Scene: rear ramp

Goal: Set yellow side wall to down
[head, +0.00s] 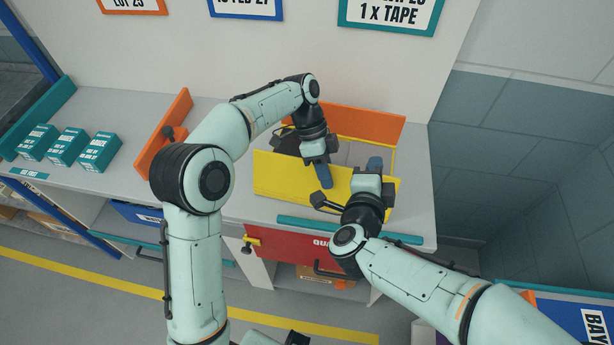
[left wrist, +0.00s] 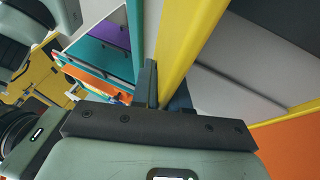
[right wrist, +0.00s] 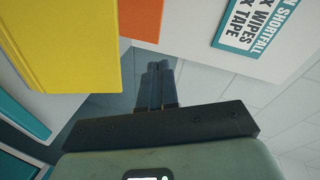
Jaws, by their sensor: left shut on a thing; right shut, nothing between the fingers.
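The yellow side wall (head: 280,176) forms the near side of a crate on the grey bench and stands roughly upright. My left gripper (head: 325,176) is at its top edge, fingers shut on it. The left wrist view shows the yellow edge (left wrist: 185,45) between the left fingers (left wrist: 163,92). My right gripper (head: 375,163) is at the right end of the wall, shut and empty. In the right wrist view its fingers (right wrist: 158,82) are together, apart from the yellow wall (right wrist: 65,45). My right wrist hides part of the wall in the head view.
The crate's orange wall (head: 365,122) rises at the back. An orange panel (head: 165,135) and several teal boxes (head: 66,146) stand to the left. A teal strip (head: 320,228) runs along the bench front, above a red drawer front (head: 285,248).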

